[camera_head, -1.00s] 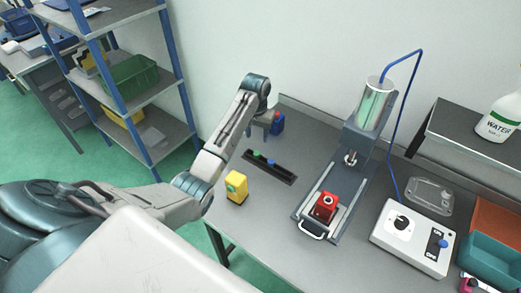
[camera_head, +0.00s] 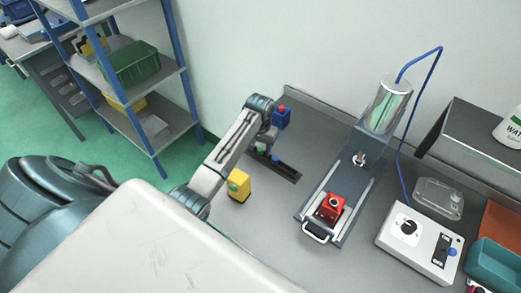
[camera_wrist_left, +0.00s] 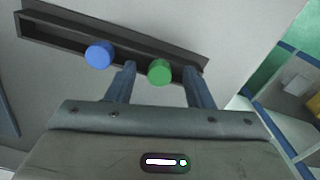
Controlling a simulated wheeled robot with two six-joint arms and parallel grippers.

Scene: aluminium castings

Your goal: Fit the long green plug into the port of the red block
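A green plug (camera_head: 261,147) sits in a dark slotted rack (camera_head: 287,173), beside a blue plug (camera_head: 275,158). The wrist view shows the green plug (camera_wrist_left: 160,72) end-on, the blue plug (camera_wrist_left: 99,55) left of it and the rack (camera_wrist_left: 45,30). How long the plugs are is hidden. My left gripper (camera_wrist_left: 160,78) is open, its fingers on either side of the green plug in that view; I cannot tell whether they touch it. The red block (camera_head: 329,211), with a round port on top, sits on the press fixture's slide. My right gripper is not in view.
A blue block with a red top (camera_head: 281,118) stands behind the rack. A yellow block with a green round part (camera_head: 239,186) stands in front. The press (camera_head: 385,105) rises behind the red block. A white control box (camera_head: 420,240) and teal bin (camera_head: 492,265) are at right.

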